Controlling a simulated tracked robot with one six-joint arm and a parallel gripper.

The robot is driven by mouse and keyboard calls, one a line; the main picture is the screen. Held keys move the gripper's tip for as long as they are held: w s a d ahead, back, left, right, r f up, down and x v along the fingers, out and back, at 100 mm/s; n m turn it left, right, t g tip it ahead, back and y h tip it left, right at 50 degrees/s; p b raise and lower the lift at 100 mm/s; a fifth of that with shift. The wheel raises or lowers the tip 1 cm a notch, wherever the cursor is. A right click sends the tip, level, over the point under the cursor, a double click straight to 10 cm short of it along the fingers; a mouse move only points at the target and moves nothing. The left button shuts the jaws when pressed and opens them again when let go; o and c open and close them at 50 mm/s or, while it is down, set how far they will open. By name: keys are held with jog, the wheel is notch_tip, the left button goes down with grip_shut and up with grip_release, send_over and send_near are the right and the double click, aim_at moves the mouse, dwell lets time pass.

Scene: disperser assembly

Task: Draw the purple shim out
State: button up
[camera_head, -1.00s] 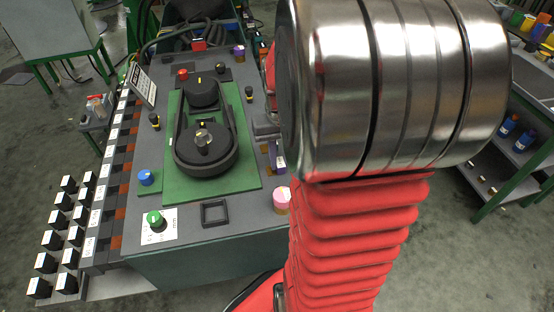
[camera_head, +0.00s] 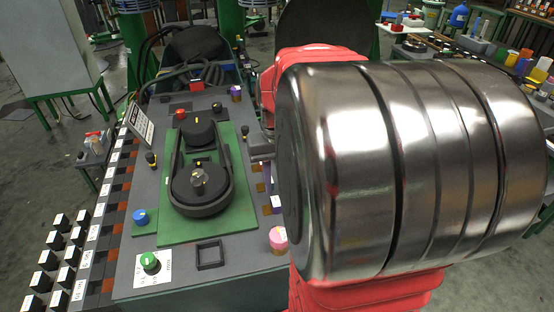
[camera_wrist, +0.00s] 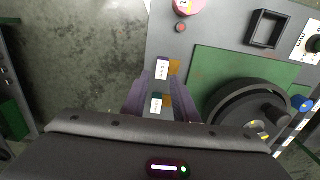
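The purple shim (camera_wrist: 162,68) has a white label and sits in an orange-brown slot piece at the bench edge in the wrist view. It appears to be the purple, white-labelled piece (camera_head: 277,203) at the bench's right edge in the head view. My gripper (camera_wrist: 161,84) has its two fingers apart. The shim lies just beyond and between the fingertips; I cannot tell whether they touch it. In the head view my arm hides much of the gripper.
A green plate (camera_head: 174,218) with a black belt-and-pulley unit (camera_head: 200,190) lies on the grey bench. A pink cylinder (camera_head: 278,238), a square black frame (camera_head: 209,254) and a green knob (camera_head: 149,262) stand near the front.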

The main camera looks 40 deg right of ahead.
aim_at(275, 201)
notch_tip(275, 201, up, 8)
jog(key=shift+f, duration=0.15)
jog(key=shift+w, duration=0.1)
dwell(0.5)
jog(key=s+a+n+t, duration=0.2)
jog(key=a+n, duration=0.1)
jog(key=a, duration=0.8)
jog(key=s+a+f+n+t, duration=0.1)
jog(key=s+a+n+t, duration=0.1)
jog(key=a, duration=1)
jog(key=shift+s+a+f+n+t, duration=0.25)
jog(key=shift+n+t, duration=0.25)
jog(key=shift+t, duration=0.3)
jog(key=shift+d, duration=0.2)
